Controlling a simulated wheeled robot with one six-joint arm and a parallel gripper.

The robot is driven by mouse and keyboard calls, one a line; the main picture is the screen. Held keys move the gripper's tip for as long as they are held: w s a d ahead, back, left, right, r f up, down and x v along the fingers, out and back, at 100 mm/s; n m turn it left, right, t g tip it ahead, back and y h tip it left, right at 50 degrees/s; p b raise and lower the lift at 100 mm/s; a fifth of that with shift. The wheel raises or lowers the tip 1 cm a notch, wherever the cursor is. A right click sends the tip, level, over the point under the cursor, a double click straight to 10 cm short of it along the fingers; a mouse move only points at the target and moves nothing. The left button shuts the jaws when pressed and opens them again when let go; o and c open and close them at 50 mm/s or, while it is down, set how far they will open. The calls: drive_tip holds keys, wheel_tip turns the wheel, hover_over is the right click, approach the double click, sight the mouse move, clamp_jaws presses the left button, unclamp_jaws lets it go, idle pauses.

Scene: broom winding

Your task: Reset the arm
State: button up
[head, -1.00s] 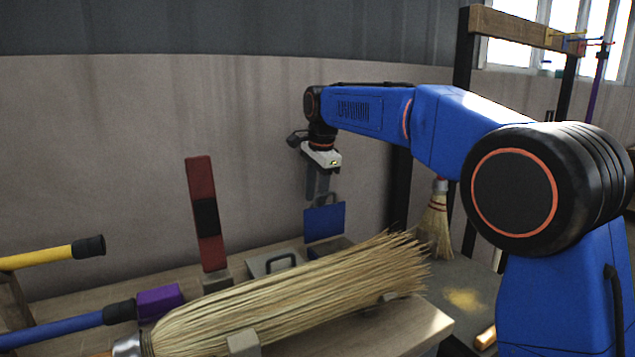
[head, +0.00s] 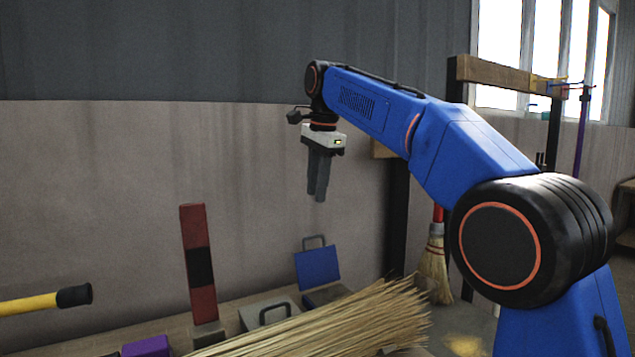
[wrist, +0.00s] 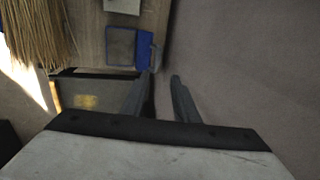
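My gripper (head: 317,197) hangs pointing down from the raised blue arm in the head view, in front of the pale wall. Its fingers are apart with nothing between them; the wrist view also shows the empty gap (wrist: 162,77). A blue lid (head: 317,266) with a grey handle stands tilted up on a small box below the gripper, clear of the fingertips. In the wrist view the blue-edged box (wrist: 122,47) lies beyond the fingertips, its handle to the right.
A large straw broom head (head: 330,325) lies on the bench. A red and black upright block (head: 198,265), a grey lidded box (head: 268,314), a purple block (head: 146,346) and a yellow handle (head: 30,303) are to the left. A small broom (head: 436,265) hangs behind my arm.

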drive_tip(key=shift+v, duration=0.75)
drive_tip(key=shift+d, duration=0.1)
drive_tip(key=s+d+f+n+t, duration=0.1)
drive_tip(key=s+d+f+n, duration=0.25)
drive_tip(key=s+d, duration=0.55)
drive_tip(key=s+d+f+n, duration=0.2)
drive_tip(key=s+d+f, duration=0.35)
drive_tip(key=d, duration=0.75)
drive_tip(key=s+d+f+n, duration=0.2)
drive_tip(key=s+d+f, duration=0.2)
drive_tip(key=s+f, duration=0.4)
drive_tip(key=s+d+f+n+t+h, duration=0.1)
drive_tip(key=s+d+f, duration=0.3)
drive_tip(key=s+f, duration=0.4)
drive_tip(key=s+d+f+n, duration=0.2)
drive_tip(key=s+d+f, duration=0.2)
drive_tip(key=s+f, duration=0.4)
drive_tip(key=shift+s+d+f+n+t, duration=0.15)
drive_tip(key=shift+d+f+n+t, duration=0.2)
drive_tip(key=shift+f, duration=0.65)
